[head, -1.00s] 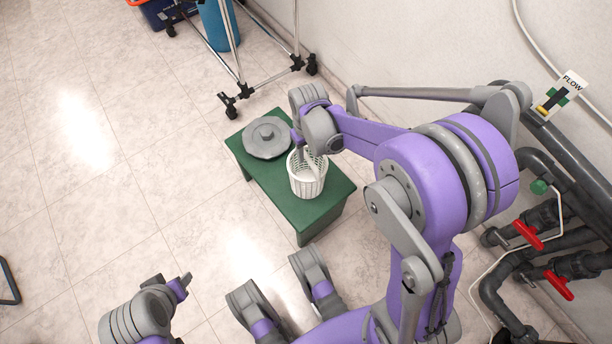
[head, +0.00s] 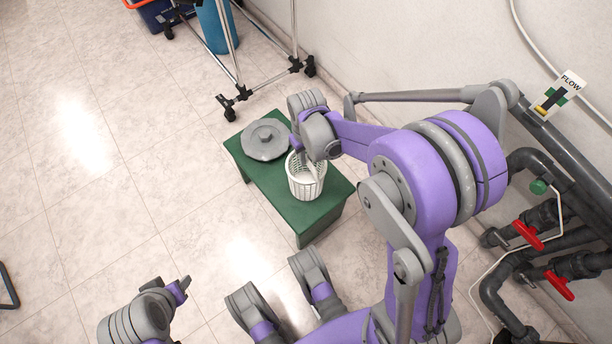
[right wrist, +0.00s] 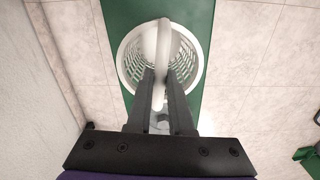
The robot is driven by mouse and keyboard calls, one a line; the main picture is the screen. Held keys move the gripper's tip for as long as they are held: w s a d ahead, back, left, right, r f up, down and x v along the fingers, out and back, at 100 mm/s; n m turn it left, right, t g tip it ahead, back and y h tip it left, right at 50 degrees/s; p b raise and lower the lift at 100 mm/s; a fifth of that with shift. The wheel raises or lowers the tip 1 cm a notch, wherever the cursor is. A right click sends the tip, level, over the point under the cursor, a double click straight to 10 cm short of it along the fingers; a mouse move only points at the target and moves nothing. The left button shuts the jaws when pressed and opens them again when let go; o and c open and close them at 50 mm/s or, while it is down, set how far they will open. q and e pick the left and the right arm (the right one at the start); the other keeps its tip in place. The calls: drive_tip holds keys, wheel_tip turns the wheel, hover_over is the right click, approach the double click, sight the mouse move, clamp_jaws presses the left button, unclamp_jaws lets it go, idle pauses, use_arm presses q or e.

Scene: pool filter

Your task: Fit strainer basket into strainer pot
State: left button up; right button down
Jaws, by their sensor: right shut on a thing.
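The white strainer basket (head: 306,184) stands upright on, or just above, a green bench (head: 312,222); I cannot tell if it touches. It has slotted walls and a smooth arched handle. In the right wrist view the basket (right wrist: 128,62) opens toward the camera. My right gripper (right wrist: 161,78) is shut on the basket's handle (right wrist: 163,38); in the head view its fingers are mostly hidden behind the wrist. My left gripper (head: 182,289) is empty over the floor at the lower left, far from the basket; its jaw gap is unclear. I cannot make out the strainer pot.
A grey lid (head: 265,140) lies on the bench left of the basket. A wheeled metal rack (head: 237,80) stands behind. Dark pipes (head: 560,170) with red-handled valves (head: 528,236) run along the wall at right.

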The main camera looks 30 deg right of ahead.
drive_tip(key=shift+r, duration=0.2)
drive_tip(key=shift+r+p, duration=3.2)
drive_tip(key=shift+r, duration=0.7)
